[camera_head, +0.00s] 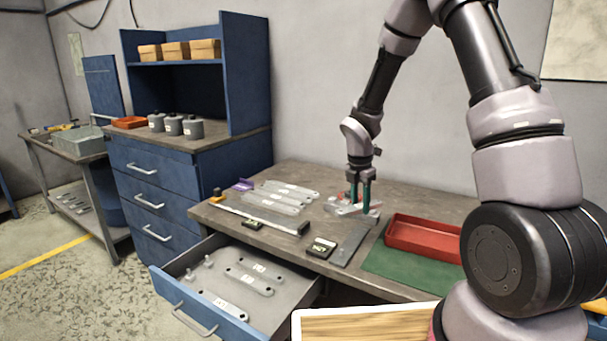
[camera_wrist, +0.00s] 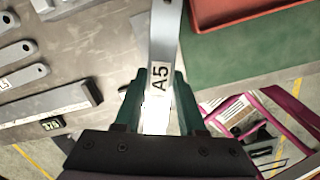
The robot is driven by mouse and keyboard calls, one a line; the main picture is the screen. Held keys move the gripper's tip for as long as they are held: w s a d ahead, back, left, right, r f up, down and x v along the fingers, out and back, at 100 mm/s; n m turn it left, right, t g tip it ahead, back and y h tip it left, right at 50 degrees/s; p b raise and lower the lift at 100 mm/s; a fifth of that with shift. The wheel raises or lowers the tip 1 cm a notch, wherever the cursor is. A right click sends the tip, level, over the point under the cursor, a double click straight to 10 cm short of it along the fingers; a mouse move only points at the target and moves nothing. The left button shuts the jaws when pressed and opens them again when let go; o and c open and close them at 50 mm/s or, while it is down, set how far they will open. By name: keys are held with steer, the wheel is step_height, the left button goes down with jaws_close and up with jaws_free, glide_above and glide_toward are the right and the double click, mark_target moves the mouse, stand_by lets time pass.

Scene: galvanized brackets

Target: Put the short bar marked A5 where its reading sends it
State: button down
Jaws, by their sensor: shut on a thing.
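My gripper (camera_head: 361,195) has its two green fingers shut on the short bar, a narrow light grey metal strip with a white label reading A5 (camera_wrist: 160,75). In the wrist view the bar runs up out of the picture from between the fingertips (camera_wrist: 157,108). In the head view the gripper is over the workbench, left of the red tray (camera_head: 425,254), and the fingers partly hide what is at their tips. I cannot tell how far the bar is above the bench. A measuring rail (camera_head: 255,215) lies to the left, with a small dark display (camera_wrist: 50,124) beside it.
The red tray stands on a green mat (camera_head: 385,266). A dark flat plate (camera_head: 350,246) and a second small display (camera_head: 320,247) lie at the bench front. Several longer grey bars (camera_head: 280,198) lie at the back left. An open blue drawer (camera_head: 200,318) holds labelled bars.

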steer(key=d+m, duration=0.1)
steer(key=m, duration=0.3)
steer(key=d+m, duration=0.1)
steer(key=m, duration=0.2)
steer(key=shift+w+d+f+g, duration=0.15)
steer(key=shift+d+f+g, duration=0.15)
steer(key=shift+f+g, duration=0.1)
steer(key=d+m, duration=0.1)
steer(key=m, duration=0.5)
steer(key=d+f+m+g, duration=0.1)
steer(key=d+m, duration=0.1)
steer(key=m, duration=0.4)
steer(key=d+f+m+y, duration=0.1)
steer(key=d+m, duration=0.1)
steer(key=m, duration=0.4)
steer(key=shift+w+d, duration=0.1)
steer(key=shift+d, duration=0.15)
steer(key=shift+d, duration=0.1)
